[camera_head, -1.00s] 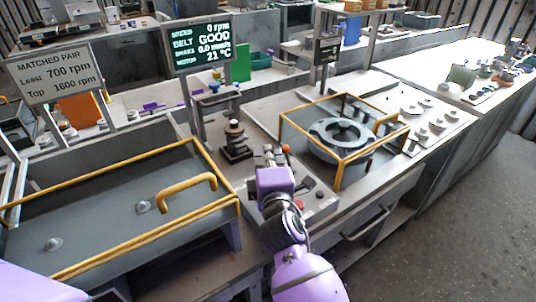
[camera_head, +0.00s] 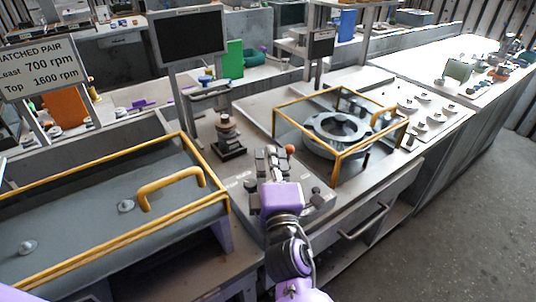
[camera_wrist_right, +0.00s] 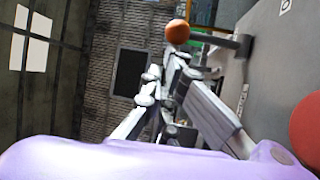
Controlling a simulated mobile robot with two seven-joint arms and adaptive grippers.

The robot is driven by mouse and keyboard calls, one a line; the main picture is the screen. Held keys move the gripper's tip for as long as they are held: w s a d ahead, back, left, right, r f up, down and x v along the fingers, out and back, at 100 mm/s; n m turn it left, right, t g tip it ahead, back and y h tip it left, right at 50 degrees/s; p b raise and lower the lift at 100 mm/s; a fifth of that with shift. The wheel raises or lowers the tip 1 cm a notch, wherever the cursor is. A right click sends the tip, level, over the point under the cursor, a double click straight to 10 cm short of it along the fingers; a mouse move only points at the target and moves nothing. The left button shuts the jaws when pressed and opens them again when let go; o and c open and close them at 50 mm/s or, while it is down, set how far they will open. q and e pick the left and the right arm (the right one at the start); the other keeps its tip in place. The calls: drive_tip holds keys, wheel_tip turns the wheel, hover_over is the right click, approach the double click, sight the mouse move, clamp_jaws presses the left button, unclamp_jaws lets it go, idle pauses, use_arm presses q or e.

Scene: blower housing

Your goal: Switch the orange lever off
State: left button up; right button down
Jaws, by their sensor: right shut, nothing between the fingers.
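The orange lever shows as an orange ball knob (camera_head: 290,149) on the control box (camera_head: 318,203), just beyond and right of my right gripper (camera_head: 268,156). In the right wrist view the orange knob (camera_wrist_right: 178,31) sits on a dark rod, close to the tips of my right gripper (camera_wrist_right: 163,75). The fingers are shut and empty; whether they touch the lever I cannot tell. The display screen (camera_head: 187,36) above the bench is dark. My left gripper is not in view.
A yellow-framed guard (camera_head: 337,155) surrounds the round blower housing right of the box. A yellow-edged cover with a handle (camera_head: 170,187) lies left. A stacked-disc post (camera_head: 228,135) stands behind. A red button (camera_wrist_right: 308,130) shows beside the gripper.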

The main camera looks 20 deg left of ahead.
drive_tip(key=shift+s+d+f, duration=0.1)
drive_tip(key=shift+s+d, duration=0.2)
drive_tip(key=shift+d, duration=0.25)
drive_tip(key=shift+s+d+f, duration=0.1)
drive_tip(key=shift+s, duration=0.05)
drive_tip(key=v, duration=1.1)
drive_tip(key=shift+s+d, duration=0.1)
drive_tip(key=shift+s, duration=0.2)
drive_tip(key=shift+f, duration=0.15)
